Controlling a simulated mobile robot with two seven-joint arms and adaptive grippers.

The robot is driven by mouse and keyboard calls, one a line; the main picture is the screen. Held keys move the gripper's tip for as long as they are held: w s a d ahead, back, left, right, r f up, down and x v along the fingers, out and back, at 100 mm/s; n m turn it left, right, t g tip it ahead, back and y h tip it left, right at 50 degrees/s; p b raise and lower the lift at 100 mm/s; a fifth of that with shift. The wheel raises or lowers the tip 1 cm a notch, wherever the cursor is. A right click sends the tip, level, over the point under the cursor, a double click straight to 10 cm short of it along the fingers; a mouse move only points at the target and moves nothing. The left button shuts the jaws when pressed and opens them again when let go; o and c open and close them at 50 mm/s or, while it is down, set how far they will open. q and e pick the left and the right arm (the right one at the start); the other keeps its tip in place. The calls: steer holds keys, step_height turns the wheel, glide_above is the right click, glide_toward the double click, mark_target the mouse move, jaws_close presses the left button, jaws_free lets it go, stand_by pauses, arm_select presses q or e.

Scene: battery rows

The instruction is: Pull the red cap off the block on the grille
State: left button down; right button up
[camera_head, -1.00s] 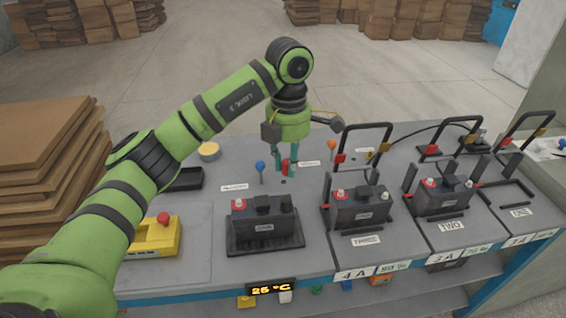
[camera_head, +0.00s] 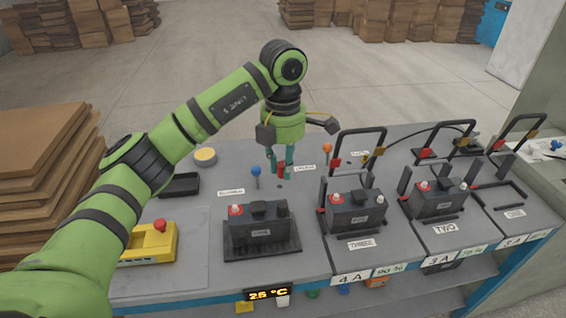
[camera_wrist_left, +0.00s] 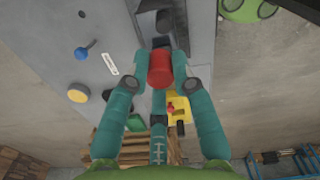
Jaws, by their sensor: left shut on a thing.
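My left gripper (camera_head: 281,172) is shut on a red cap (camera_head: 281,169) and holds it behind the dark block. In the left wrist view the red cap (camera_wrist_left: 160,68) sits between the teal fingertips (camera_wrist_left: 160,75). The dark block (camera_head: 257,220) stands on the black grille (camera_head: 262,249) at the front of the bench. A red ring (camera_head: 235,210) with a pale post shows on the block's left top. The cap is apart from the block in the head view. My right gripper is not in view.
To the right stand similar dark blocks (camera_head: 355,212) (camera_head: 436,198) in bays with black upright handles. A blue-knobbed pin (camera_head: 256,170) and an orange-knobbed pin (camera_head: 327,149) stand near my left gripper. A yellow box (camera_head: 150,246) with a red knob and an empty black tray (camera_head: 179,186) lie left.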

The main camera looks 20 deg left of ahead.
arm_select(q)
steer(key=shift+r, duration=0.25)
steer(key=shift+r+p, duration=2)
steer(key=shift+r, duration=0.4)
